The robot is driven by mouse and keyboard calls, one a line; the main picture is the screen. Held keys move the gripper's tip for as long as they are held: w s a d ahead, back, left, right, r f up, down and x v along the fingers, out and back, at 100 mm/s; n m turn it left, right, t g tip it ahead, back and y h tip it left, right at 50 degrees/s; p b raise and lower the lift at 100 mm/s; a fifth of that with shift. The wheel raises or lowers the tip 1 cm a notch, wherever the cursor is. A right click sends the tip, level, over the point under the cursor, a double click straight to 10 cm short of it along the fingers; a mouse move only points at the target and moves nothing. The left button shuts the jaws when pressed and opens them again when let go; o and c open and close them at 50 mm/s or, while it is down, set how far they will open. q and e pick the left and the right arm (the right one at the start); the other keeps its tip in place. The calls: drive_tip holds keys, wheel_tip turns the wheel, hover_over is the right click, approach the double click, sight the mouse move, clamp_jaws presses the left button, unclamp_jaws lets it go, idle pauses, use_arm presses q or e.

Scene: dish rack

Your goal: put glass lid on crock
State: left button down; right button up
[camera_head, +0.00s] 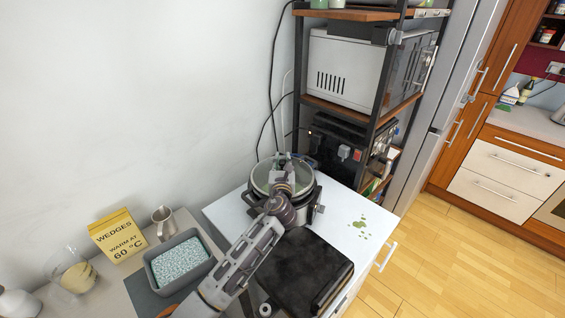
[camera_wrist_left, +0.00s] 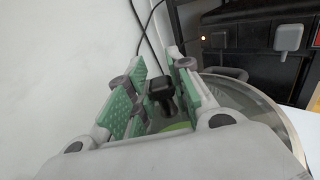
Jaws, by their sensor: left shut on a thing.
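The crock (camera_head: 313,207), a dark and silver pot, stands on the white worktop near the wall. The glass lid (camera_head: 260,182) with a metal rim is over the crock's mouth, and it also shows in the left wrist view (camera_wrist_left: 246,98). My left gripper (camera_head: 283,163) reaches over the lid from the front. In the left wrist view its green-padded fingers are on both sides of the black knob (camera_wrist_left: 162,88), shut on it. My wrist hides much of the lid and crock, so I cannot tell whether the lid's rim touches the crock. My right gripper is out of view.
A black square appliance (camera_head: 308,272) lies in front of the crock. A grey tray of pale granules (camera_head: 180,262), a metal jug (camera_head: 162,222) and a yellow "WEDGES" sign (camera_head: 117,236) are at left. A shelf rack (camera_head: 340,107) stands behind. The worktop's right side is clear except green bits.

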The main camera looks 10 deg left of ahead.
use_arm(q)
drive_tip(key=shift+f, duration=0.25)
idle(0.4)
drive_tip(key=c, duration=1.2)
unclamp_jaws()
drive_tip(key=shift+f, duration=0.15)
drive_tip(key=shift+s, duration=0.1)
drive_tip(key=shift+s+d, duration=0.35)
drive_tip(key=shift+s, duration=1.6)
drive_tip(key=shift+s+d, duration=0.4)
drive_tip(key=shift+s, duration=1.5)
drive_tip(key=shift+s+d, duration=0.35)
drive_tip(key=shift+s, duration=1.6)
drive_tip(key=shift+s, duration=0.15)
